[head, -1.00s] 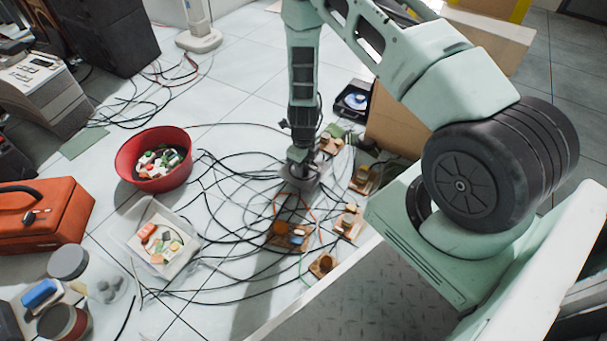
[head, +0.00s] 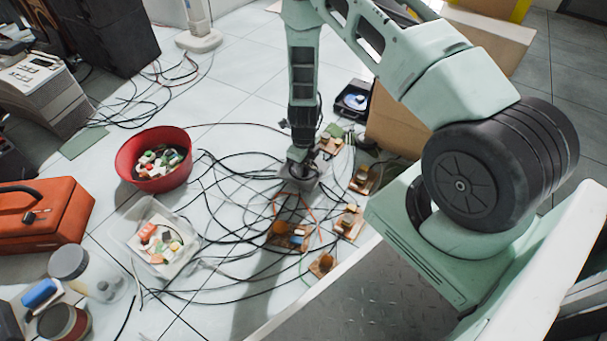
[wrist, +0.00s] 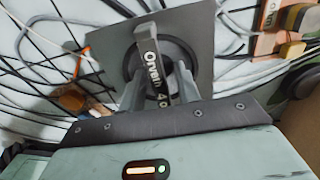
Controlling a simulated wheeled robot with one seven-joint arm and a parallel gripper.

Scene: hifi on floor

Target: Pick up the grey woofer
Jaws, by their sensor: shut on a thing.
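The grey woofer (wrist: 200,38) is a grey square plate with a dark round ring and a labelled bar across its middle in the wrist view. My gripper (wrist: 158,78) is shut on its middle part, with a finger on either side of the bar. In the head view my gripper (head: 299,160) points down among the cables, and the woofer (head: 297,184) shows small and grey beneath it. My gripper hides part of the woofer. I cannot tell whether it touches the floor.
Black cables and small wooden-based parts (head: 290,236) surround the woofer. A red bowl (head: 128,163), a clear bin (head: 122,232) and an orange toolbox (head: 65,228) stand to the left. A cardboard box (head: 392,125) stands to the right.

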